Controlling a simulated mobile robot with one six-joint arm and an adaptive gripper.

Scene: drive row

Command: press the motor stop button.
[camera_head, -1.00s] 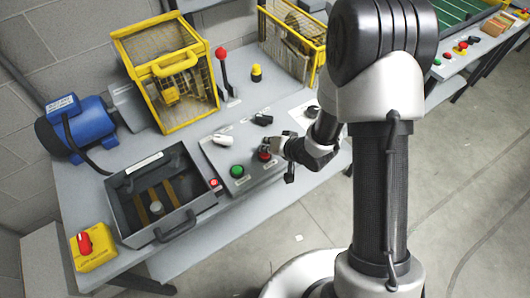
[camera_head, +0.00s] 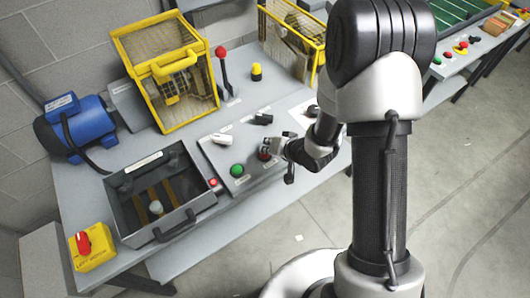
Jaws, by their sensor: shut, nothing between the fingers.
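A grey control panel (camera_head: 226,149) lies on the bench. It carries a green button (camera_head: 237,170) and, to its right, a red button (camera_head: 264,155), which I take for the motor stop button. My gripper (camera_head: 270,147) is shut and empty, with its fingertips right at the red button and covering part of it. I cannot tell whether they touch it or whether the button is pressed in. The blue motor (camera_head: 86,127) stands at the bench's left end.
A yellow guard cage (camera_head: 167,77), a red-knobbed lever (camera_head: 223,70) and a yellow button (camera_head: 256,72) stand behind the panel. An open grey box (camera_head: 184,221) with a handle is left of it. A yellow box with a red switch (camera_head: 83,242) sits front left.

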